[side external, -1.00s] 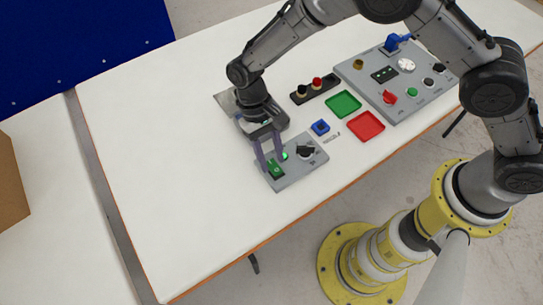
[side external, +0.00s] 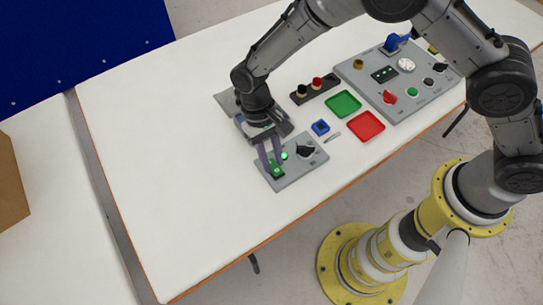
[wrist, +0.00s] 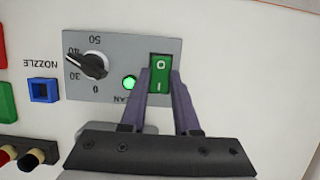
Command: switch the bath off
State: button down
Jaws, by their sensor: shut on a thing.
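The bath panel is a grey plate (side external: 300,172) on the white table, and it also shows in the wrist view (wrist: 115,55). It carries a green rocker switch (wrist: 160,78) marked O and I, a lit green lamp (wrist: 129,82) and a black dial (wrist: 90,66) with numbers from 0 to 50. My gripper (wrist: 162,85) has its two fingers on either side of the rocker switch and is shut on it. In the side view my gripper (side external: 270,170) points down at the switch end of the plate.
A blue square holder (side external: 320,127) labelled NOZZLE, a green tray (side external: 343,104) and a red tray (side external: 366,126) lie beside the panel. A larger control panel (side external: 375,85) stands further right. The table's left part is clear.

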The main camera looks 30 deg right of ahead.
aim_at(272, 163)
jog(key=shift+s+r+t, duration=0.1)
jog(key=shift+s+t, duration=0.1)
jog(key=shift+t, duration=0.6)
jog(key=shift+s+t, duration=0.15)
jog(key=shift+t, duration=0.65)
jog(key=c, duration=0.9)
grip_release()
jog(key=r, duration=0.9)
jog(key=w+r, duration=0.1)
jog(key=r, duration=0.3)
jog(key=shift+r, duration=0.4)
